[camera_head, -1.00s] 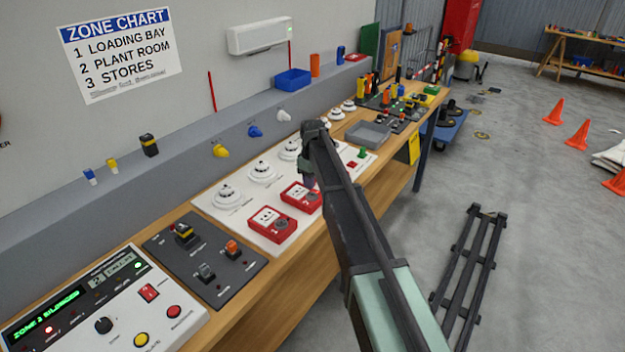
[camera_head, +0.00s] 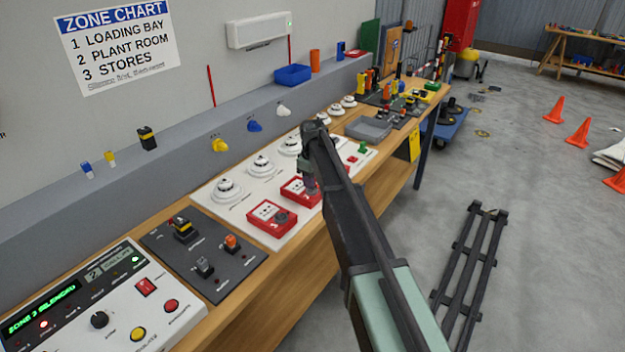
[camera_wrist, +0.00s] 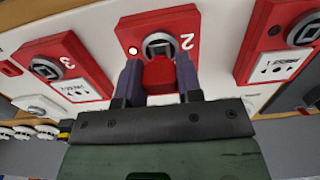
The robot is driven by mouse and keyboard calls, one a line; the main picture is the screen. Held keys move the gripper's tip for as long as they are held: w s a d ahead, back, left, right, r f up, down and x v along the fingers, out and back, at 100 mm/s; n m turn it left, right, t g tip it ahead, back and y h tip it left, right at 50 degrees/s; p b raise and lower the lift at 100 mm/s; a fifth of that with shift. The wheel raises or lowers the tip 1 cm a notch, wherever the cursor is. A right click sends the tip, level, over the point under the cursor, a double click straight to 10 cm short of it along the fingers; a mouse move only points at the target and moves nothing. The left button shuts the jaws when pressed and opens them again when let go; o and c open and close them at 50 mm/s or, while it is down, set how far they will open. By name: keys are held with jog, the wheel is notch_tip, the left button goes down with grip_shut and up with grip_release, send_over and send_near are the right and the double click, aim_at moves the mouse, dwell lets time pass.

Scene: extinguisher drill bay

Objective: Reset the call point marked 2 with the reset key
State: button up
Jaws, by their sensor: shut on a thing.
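The call point marked 2 (camera_wrist: 190,20) is a red box with a round silver key socket and a small lit lamp, in the middle of the wrist view. In the head view this call point (camera_head: 292,190) lies partly behind my arm. My gripper (camera_wrist: 158,78) is shut on a red piece, which I take for the reset key (camera_wrist: 158,73). The key's red handle is between the fingers, right at the socket. I cannot tell how deep its tip sits or how it is turned. In the head view my gripper (camera_head: 309,187) is over the same call point.
Call points marked 3 (camera_wrist: 75,62) and 1 (camera_wrist: 275,35) stand close on either side. White detectors (camera_head: 260,166) line the board behind. A panel (camera_head: 95,300) at the near left reads zone 3 silenced. A grey tray (camera_head: 368,130) lies beyond.

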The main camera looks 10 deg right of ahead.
jog(key=shift+f+b, duration=0.8)
dwell(0.9)
